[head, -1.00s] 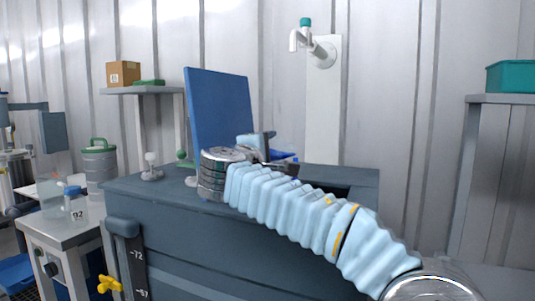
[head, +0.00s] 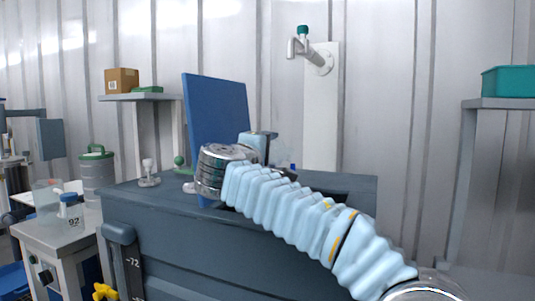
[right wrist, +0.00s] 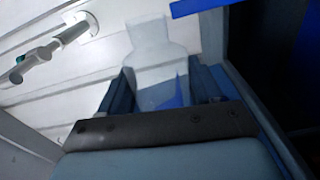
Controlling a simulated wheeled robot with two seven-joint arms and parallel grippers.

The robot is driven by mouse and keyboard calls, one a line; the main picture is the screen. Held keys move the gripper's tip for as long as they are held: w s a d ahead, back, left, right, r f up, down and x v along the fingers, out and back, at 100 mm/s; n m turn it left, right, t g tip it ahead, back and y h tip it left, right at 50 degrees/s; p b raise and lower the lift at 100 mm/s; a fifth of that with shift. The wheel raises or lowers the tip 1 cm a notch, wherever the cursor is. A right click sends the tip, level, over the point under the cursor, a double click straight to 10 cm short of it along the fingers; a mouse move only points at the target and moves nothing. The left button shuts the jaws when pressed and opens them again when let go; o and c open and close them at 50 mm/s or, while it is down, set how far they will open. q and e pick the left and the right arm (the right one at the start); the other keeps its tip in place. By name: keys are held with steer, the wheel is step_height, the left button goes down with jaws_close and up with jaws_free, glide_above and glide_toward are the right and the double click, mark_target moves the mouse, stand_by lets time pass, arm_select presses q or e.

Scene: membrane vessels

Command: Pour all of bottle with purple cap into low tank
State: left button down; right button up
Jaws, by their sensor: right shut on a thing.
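My right gripper (right wrist: 160,92) is shut on a pale translucent bottle (right wrist: 150,45) in the right wrist view. Some blue shows in or through its lower part, and no cap can be made out on its neck. The wall's lines run sideways across this view, so the bottle looks tipped well over. In the head view my right gripper (head: 258,145) is mostly hidden behind my wrist, and the bottle is hidden. It is above a dark blue-grey tank (head: 180,225) with a level scale. I cannot tell whether this is the low tank, or whether liquid flows.
A blue upright panel (head: 218,110) stands behind my wrist. A wall tap (head: 308,50) is behind the tank. On the left, a small cart (head: 55,235) carries a blue-capped bottle marked 92 (head: 71,208). A grey canister (head: 97,175) stands behind it.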

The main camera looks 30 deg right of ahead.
steer(key=shift+s+d+r+m, duration=0.1)
steer(key=shift+r+m, duration=0.35)
steer(key=shift+m, duration=0.45)
steer(key=shift+b, duration=0.3)
steer(key=shift+s+d+r+m+b, duration=0.15)
steer(key=shift+r+m, duration=0.1)
steer(key=shift+m, duration=0.25)
steer(key=shift+s+d+r+m+b, duration=0.1)
steer(key=shift+r+m+b, duration=0.1)
steer(key=shift+m, duration=0.3)
stand_by(0.7)
